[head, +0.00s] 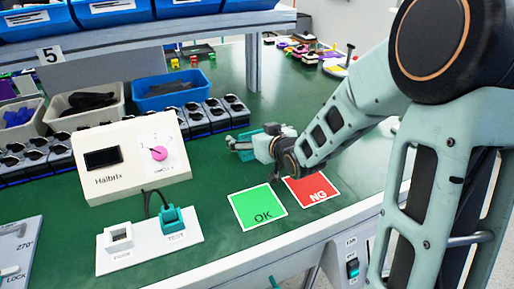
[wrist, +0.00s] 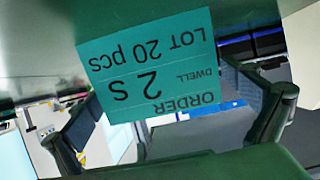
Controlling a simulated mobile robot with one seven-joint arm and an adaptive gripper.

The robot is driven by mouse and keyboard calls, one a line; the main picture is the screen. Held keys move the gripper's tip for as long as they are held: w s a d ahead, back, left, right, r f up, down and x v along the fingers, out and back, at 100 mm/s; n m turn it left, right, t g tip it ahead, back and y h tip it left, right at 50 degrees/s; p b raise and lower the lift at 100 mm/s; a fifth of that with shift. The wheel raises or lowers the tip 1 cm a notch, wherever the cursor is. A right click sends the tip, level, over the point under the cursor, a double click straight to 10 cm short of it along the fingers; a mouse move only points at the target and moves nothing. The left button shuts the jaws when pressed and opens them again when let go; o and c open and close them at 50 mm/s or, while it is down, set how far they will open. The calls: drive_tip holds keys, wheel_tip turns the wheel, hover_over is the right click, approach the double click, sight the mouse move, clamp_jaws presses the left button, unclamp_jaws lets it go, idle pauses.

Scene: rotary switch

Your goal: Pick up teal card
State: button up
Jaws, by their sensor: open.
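The teal card (wrist: 150,75) fills the upper middle of the wrist view. Its print is upside down there and reads "ORDER", "DWELL 2 s" and "LOT 20 pcs". My gripper (wrist: 166,108) is open, with one dark finger on each side of the card. The right finger looks close to the card's edge; I cannot tell whether it touches. In the head view my gripper (head: 243,144) is low over the green bench, behind the OK mat. A bit of teal shows beside it, partly hidden by the gripper and wrist.
A Halbrix box (head: 130,160) with a pink knob stands left of my gripper. A white plate (head: 150,240) with a teal TEST socket is in front of it. The green OK mat (head: 257,207) and red NG mat (head: 312,190) lie nearby. Dark blocks (head: 215,115) line the back left.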

drive_tip(key=x, duration=0.2)
drive_tip(key=shift+w+a+f, duration=0.1)
drive_tip(key=shift+w+f, duration=0.1)
drive_tip(key=c, duration=1)
